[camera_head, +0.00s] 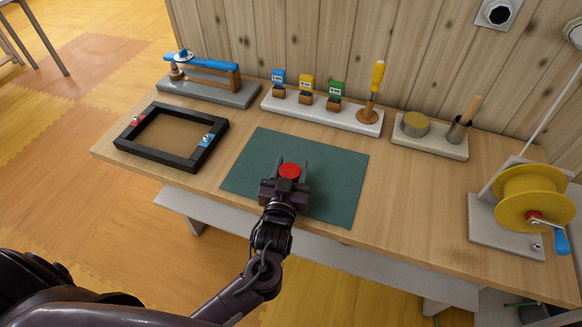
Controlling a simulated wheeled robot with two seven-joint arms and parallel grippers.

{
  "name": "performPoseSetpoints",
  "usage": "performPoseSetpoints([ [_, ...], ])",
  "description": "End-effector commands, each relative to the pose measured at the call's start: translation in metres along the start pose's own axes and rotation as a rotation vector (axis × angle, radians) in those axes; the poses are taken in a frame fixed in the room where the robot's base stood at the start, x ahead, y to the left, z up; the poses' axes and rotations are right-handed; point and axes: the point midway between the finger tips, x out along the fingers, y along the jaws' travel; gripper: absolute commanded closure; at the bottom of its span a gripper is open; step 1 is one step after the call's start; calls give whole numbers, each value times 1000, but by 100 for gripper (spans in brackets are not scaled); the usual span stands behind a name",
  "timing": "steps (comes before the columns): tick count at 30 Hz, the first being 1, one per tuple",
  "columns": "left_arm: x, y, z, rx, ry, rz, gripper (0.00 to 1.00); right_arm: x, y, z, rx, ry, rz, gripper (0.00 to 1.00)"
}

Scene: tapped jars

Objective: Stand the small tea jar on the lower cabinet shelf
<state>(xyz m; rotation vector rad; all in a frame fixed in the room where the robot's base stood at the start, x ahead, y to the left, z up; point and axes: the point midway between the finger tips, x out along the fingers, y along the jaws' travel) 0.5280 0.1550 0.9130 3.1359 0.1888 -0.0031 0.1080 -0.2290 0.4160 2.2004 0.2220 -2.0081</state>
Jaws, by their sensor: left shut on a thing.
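My left gripper (285,184) is over the green mat (338,180) on the wooden bench. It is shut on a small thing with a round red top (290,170). The fingers hide the lower part of this thing, so I cannot tell whether it is the small tea jar or whether it touches the mat. No cabinet shelf that I can make out is in view. My right gripper is not in view.
A black frame (126,144) lies left on the bench (420,196). Behind stand a grey base with a blue lever (215,62) and a white rack (350,122) with small blocks and a yellow-handled tool. At right are a tin (416,124) and a yellow reel (530,190).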

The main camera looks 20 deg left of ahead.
Motion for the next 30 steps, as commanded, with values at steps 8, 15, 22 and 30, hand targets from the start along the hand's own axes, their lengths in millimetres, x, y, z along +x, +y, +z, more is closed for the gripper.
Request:
performPoseSetpoints([
  [8, 0, 0, 0, -1, 4, 0, 89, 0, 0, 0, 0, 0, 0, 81],
  [15, 0, 0, 4, 0, 1, 0, 39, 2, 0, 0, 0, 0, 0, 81],
  [22, 0, 0, 4, 0, 1, 0, 33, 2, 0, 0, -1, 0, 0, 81],
  [30, -14, 1, 3, 0, -2, 2, 33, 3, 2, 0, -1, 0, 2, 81],
])
